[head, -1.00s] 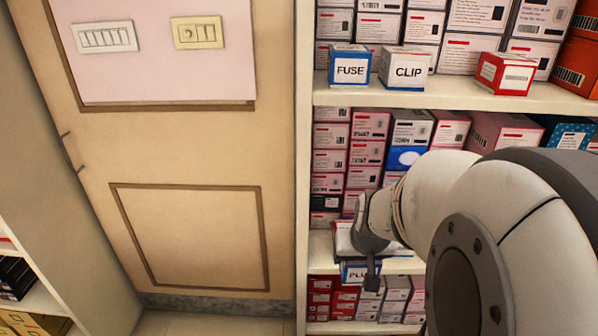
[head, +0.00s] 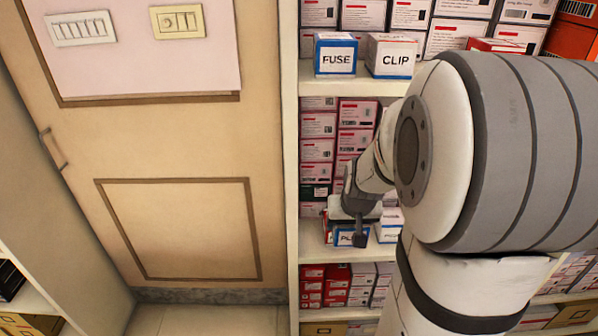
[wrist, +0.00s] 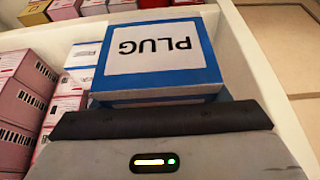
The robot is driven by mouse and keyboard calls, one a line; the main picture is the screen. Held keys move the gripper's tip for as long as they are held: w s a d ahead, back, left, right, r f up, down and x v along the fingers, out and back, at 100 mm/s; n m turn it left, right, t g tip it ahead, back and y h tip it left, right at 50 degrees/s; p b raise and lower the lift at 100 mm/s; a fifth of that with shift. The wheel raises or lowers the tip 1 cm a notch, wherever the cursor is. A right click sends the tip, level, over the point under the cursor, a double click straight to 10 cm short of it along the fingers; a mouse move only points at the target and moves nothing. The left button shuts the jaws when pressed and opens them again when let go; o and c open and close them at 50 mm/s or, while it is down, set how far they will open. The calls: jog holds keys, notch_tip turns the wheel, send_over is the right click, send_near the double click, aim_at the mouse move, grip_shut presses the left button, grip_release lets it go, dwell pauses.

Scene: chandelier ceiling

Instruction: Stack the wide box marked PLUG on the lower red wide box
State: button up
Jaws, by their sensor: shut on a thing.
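The wide PLUG box (head: 350,238) is blue with a white label and shows small, partly hidden, at the middle shelf. In the wrist view, the PLUG box (wrist: 165,52) fills the upper middle, its lettering upside down. My gripper (head: 358,222) is shut on it; in the wrist view the dark gripper edge (wrist: 165,120) lies against the box. A red box (head: 497,44) sits on the upper shelf, mostly hidden by my arm. I cannot pick out the lower red wide box for certain; my gripper and arm cover part of the middle shelf.
A FUSE box (head: 336,54) and a CLIP box (head: 390,56) stand at the upper shelf's front. A white-and-blue box (head: 388,228) is just right of the PLUG box. Stacked cartons (head: 318,150) fill the shelf backs. A door (head: 180,225) is at left.

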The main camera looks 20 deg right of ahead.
jog(key=w+d+p, duration=0.1)
jog(key=w, duration=0.3)
jog(key=w+d+f, duration=0.1)
jog(key=w, duration=0.3)
jog(key=w+d+f+p, duration=0.1)
jog(key=w, duration=0.3)
jog(key=shift+w+d+p, duration=0.15)
jog(key=shift+d+p, duration=0.05)
jog(key=shift+p, duration=0.1)
notch_tip(320, 180, down, 4)
jog(key=shift+f+p, duration=0.25)
jog(key=shift+p, duration=0.2)
jog(key=shift+w+d+f, duration=0.1)
jog(key=shift+w+f, duration=0.05)
jog(key=shift+w, duration=0.05)
jog(key=shift+f, duration=0.1)
jog(key=shift+f, duration=0.25)
jog(key=o, duration=1.1)
jog(key=shift+r, duration=0.1)
